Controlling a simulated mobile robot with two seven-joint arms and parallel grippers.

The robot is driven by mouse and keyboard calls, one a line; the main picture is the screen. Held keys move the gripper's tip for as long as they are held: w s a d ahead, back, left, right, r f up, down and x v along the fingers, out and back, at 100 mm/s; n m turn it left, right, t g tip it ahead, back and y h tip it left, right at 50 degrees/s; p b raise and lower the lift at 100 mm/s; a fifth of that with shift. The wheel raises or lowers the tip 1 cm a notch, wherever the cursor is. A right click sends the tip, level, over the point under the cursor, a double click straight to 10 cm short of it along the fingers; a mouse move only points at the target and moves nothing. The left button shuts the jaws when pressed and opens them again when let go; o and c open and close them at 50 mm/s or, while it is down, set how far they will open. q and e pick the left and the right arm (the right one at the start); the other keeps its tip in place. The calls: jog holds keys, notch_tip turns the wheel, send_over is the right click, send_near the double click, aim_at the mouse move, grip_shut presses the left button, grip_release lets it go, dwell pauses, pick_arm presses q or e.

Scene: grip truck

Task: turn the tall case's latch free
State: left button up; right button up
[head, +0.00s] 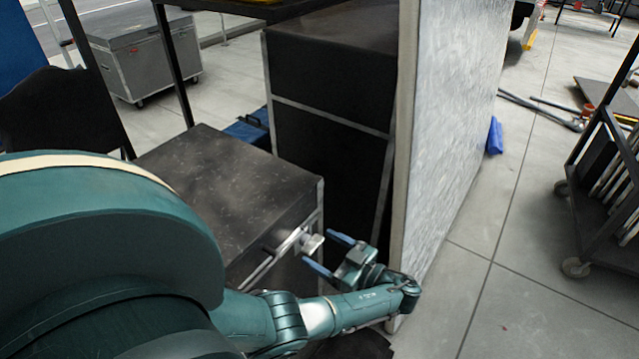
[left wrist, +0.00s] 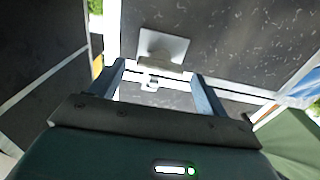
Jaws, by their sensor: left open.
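A dark speckled case (head: 225,185) with metal edges stands left of centre in the head view. A pale metal latch (head: 311,242) sits on its side near the top edge. My left gripper (head: 329,252) is open and empty, its two blue fingers pointing at the latch from the right. In the left wrist view, the latch plate (left wrist: 163,46) with its small protruding piece lies ahead, between the lines of the fingers of the left gripper (left wrist: 159,70). Neither finger clearly touches the latch; the exact gap is hard to tell. My right gripper is not in view.
A taller black case (head: 330,130) stands directly behind. A large grey-white panel (head: 450,120) rises close to the right of my left wrist. A wheeled cart (head: 610,170) stands at the far right. A grey case (head: 140,50) is at the back left. Floor between panel and cart is clear.

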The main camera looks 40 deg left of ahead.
pick_arm(q)
jog(key=shift+s+a, duration=0.1)
jog(key=shift+a, duration=0.7)
jog(key=shift+c, duration=0.2)
jog(key=c, duration=0.9)
jog(key=shift+c, duration=0.2)
